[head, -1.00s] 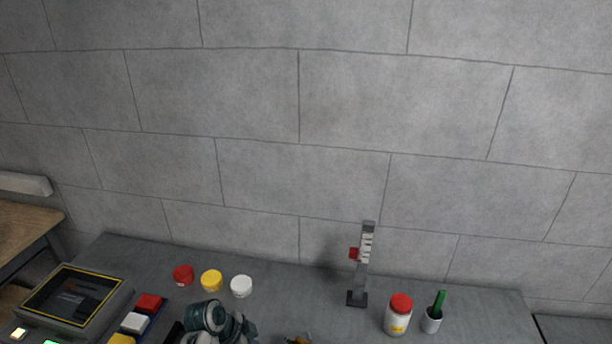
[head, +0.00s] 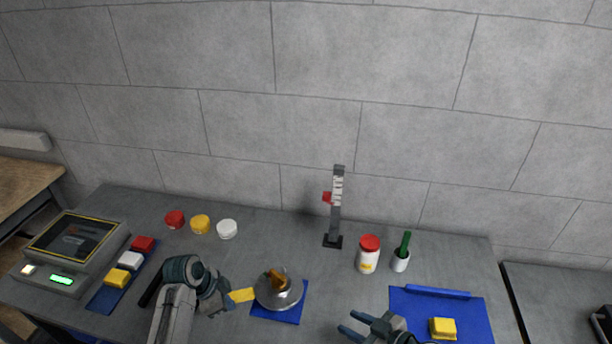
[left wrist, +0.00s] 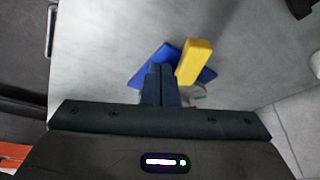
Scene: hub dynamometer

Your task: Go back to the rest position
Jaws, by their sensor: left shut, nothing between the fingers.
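My left arm comes in from the lower left in the head view, its dark teal wrist (head: 205,283) over the bench. Its fingertips are hidden there. In the left wrist view my left gripper (left wrist: 161,84) has its fingers together and empty, above a blue mat (left wrist: 150,66) and beside a yellow bar (left wrist: 194,62). The bar also shows in the head view (head: 242,295), next to a round metal hub (head: 279,290) on the blue mat (head: 285,314). My right gripper (head: 346,323) is at the bottom of the head view, its two fingers apart, with nothing seen between them.
A console (head: 62,250) and red, white and yellow blocks on a blue strip (head: 108,292) stand left. Three coloured lids (head: 200,224), a gauge post (head: 336,210), a jar (head: 368,256) and a cup (head: 400,262) stand behind. A blue tray (head: 410,302) with a yellow block lies right.

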